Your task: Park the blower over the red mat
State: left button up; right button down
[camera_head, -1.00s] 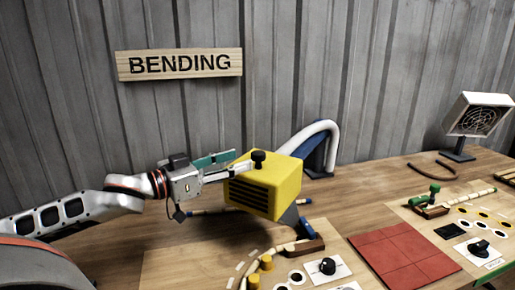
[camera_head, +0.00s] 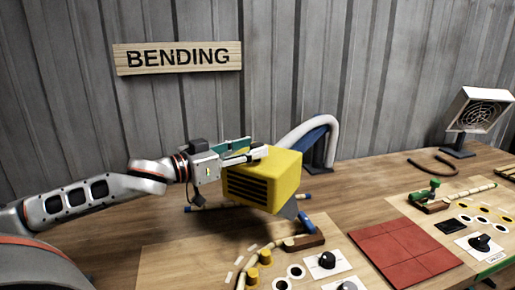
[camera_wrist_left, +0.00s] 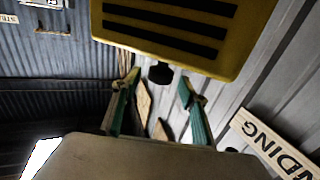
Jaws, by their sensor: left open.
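The red mat (camera_head: 408,255) lies bare on the bench to the right of the blower. My right gripper is out of view.
A curved white hose (camera_head: 324,130) on a blue stand is behind the blower. A black dial (camera_head: 327,260) and yellow pegs (camera_head: 265,256) are in front. A green clamp (camera_head: 427,192) is beyond the mat, with a white fan heater (camera_head: 479,110) at the back right.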

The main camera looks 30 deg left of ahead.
pick_arm(q)
jog(key=shift+w+d+r, duration=0.1)
jog(key=shift+w+d, duration=0.05)
jog(key=shift+w, duration=0.5)
jog(key=shift+w+d+p, duration=0.3)
jog(key=shift+w, duration=0.3)
jog(key=shift+c, duration=0.3)
grip_shut()
